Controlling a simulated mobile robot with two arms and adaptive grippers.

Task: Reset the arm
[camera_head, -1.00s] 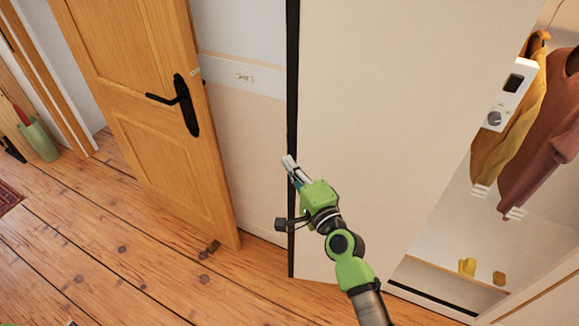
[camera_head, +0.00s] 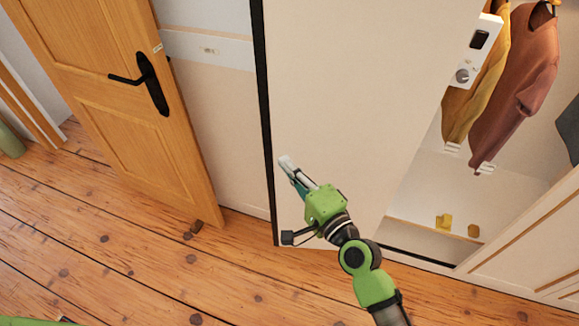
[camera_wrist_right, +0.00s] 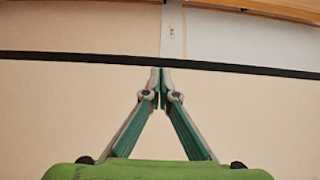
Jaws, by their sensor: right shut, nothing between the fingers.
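My right gripper (camera_head: 286,163) is in the middle of the head view, on my green and black arm that comes in from the lower right. It points up and to the left, in front of a pale sliding wardrobe panel (camera_head: 350,90) with a black edge. In the right wrist view the fingers of my right gripper (camera_wrist_right: 160,78) meet at the tips, with nothing between them. The panel (camera_wrist_right: 60,100) fills most of that view behind the fingers. I cannot tell how far the fingertips are from the panel. My left gripper is not in view.
A wooden door (camera_head: 110,100) with a black handle (camera_head: 150,84) stands at the left. At the right, the wardrobe holds a yellow garment (camera_head: 472,105) and a reddish-brown garment (camera_head: 522,75).

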